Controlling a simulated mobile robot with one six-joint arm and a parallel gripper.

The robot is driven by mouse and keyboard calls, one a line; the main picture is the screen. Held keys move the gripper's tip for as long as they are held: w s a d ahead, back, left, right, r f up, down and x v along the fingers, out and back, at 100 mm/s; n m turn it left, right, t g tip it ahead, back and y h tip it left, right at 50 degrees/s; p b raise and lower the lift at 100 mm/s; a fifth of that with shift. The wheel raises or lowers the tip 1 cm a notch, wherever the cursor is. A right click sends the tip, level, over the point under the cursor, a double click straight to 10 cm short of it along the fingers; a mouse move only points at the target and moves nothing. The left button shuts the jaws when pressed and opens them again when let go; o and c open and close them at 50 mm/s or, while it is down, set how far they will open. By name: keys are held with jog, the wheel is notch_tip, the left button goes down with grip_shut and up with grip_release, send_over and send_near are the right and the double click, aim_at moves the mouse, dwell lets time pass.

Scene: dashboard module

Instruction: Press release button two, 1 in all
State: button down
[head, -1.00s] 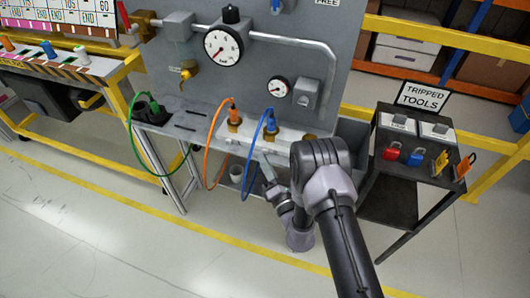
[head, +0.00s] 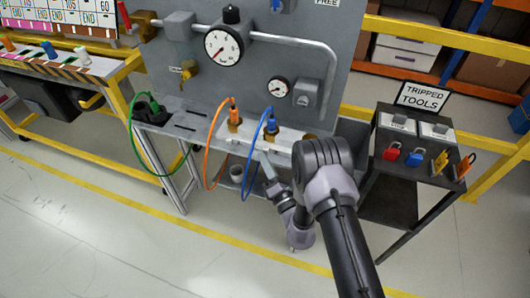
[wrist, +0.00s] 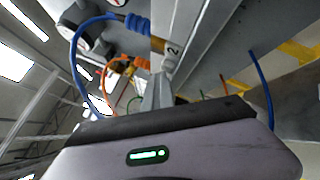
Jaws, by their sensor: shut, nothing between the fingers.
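A pale manifold block (head: 288,137) sits on the ledge of the grey panel, with an orange plug (head: 234,117) and a blue plug (head: 271,124) on it. In the wrist view a label "2" (wrist: 173,51) shows on the block near the blue plug (wrist: 137,23). A small light grey button (wrist: 168,66) is beside that label. My gripper (head: 263,160) is shut and empty, just below the block's front edge. Its fingers (wrist: 157,90) point towards the button in the wrist view; I cannot tell whether they touch it.
Blue and orange hoses hang in loops left of my gripper. A dark stand (head: 400,180) with red and blue padlocks and a "TRIPPED TOOLS" sign (head: 422,95) is at right. A yellow-railed bench (head: 75,130) is at left. The floor in front is clear.

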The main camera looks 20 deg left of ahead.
jog(key=shift+w+d, duration=0.1)
jog(key=shift+w, duration=0.2)
dwell(0.4)
jog(key=shift+s, duration=0.1)
jog(key=shift+s+f, duration=0.2)
jog(key=shift+s, duration=0.55)
jog(key=s+b, duration=0.2)
jog(key=s, duration=0.1)
jog(key=s+b, duration=0.1)
jog(key=s, duration=0.1)
jog(key=shift+a, duration=0.3)
